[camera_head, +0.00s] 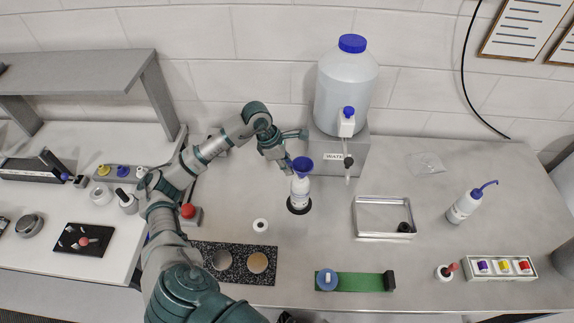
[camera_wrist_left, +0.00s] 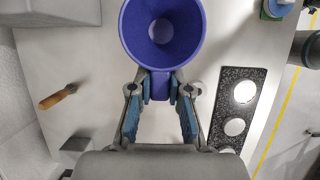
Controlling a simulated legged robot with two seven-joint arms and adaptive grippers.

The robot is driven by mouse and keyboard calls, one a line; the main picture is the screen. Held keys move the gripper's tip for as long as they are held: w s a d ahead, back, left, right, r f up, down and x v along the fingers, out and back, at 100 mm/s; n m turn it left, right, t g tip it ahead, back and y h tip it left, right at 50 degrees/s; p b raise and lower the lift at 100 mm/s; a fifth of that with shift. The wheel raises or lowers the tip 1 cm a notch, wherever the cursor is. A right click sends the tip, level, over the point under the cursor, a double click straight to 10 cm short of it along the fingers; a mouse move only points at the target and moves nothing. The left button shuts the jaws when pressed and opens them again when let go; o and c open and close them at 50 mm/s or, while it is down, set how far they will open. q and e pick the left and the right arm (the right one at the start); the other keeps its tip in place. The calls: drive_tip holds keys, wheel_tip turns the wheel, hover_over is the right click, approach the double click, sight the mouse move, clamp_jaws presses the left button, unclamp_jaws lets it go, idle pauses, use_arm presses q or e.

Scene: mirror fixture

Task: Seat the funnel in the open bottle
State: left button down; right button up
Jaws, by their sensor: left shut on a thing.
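The blue funnel (camera_head: 303,163) is upright, directly over the white bottle (camera_head: 300,188), which stands on a black round base (camera_head: 299,208). The funnel hides the bottle's mouth, so I cannot tell how deep its spout sits. My left gripper (camera_head: 289,164) comes from the left and is shut on the funnel's side tab. In the left wrist view the funnel's bowl (camera_wrist_left: 162,50) lies just beyond the fingertips (camera_wrist_left: 160,86), and the bottle is hidden. My right gripper is not in view.
A large water jug (camera_head: 345,90) with a spigot stands on a grey block close behind. A metal tray (camera_head: 383,199) and a wash bottle (camera_head: 467,206) stand to the right. A white ring (camera_head: 260,226) and a speckled black plate (camera_head: 236,276) lie in front, left.

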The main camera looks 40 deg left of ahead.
use_arm(q)
drive_tip(key=shift+r, duration=0.1)
drive_tip(key=shift+r+p, duration=1.05)
drive_tip(key=shift+r, duration=0.3)
drive_tip(key=shift+r+p, duration=0.95)
drive_tip(key=shift+r, duration=0.45)
drive_tip(key=shift+f, duration=0.15)
drive_tip(key=shift+a+f+b, duration=0.15)
drive_tip(key=shift+f+b, duration=0.85)
drive_tip(key=shift+f, duration=0.1)
drive_tip(key=shift+a+f+b, duration=0.1)
drive_tip(key=shift+f+b, duration=0.85)
drive_tip(key=shift+f, duration=0.15)
drive_tip(key=shift+d, duration=0.1)
drive_tip(key=shift+f+b, duration=1.3)
drive_tip(key=shift+f, duration=0.1)
